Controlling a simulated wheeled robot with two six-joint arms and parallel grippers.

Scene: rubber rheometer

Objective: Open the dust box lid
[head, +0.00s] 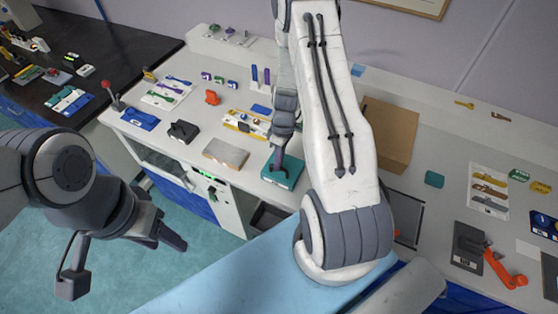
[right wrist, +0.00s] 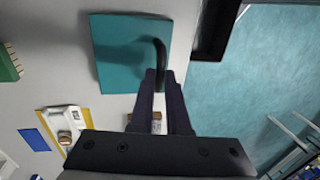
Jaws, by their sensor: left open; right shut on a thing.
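A teal square lid (head: 284,172), which looks like the dust box lid, lies at the front edge of the bench in the head view. In the right wrist view the teal lid (right wrist: 118,60) has a dark curved handle (right wrist: 160,58) near one side. My right gripper (head: 277,160) points down onto the lid and is shut on the handle; its fingertips partly hide the handle. Whether the lid is raised at all cannot be told. My left gripper (head: 168,236) is open and empty over the floor, left of the bench front.
A grey-brown block (head: 226,154) and a yellow-white tool (head: 246,122) stand left of the lid. A brown cardboard panel (head: 388,135) is behind my right arm. Floor before the bench is free.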

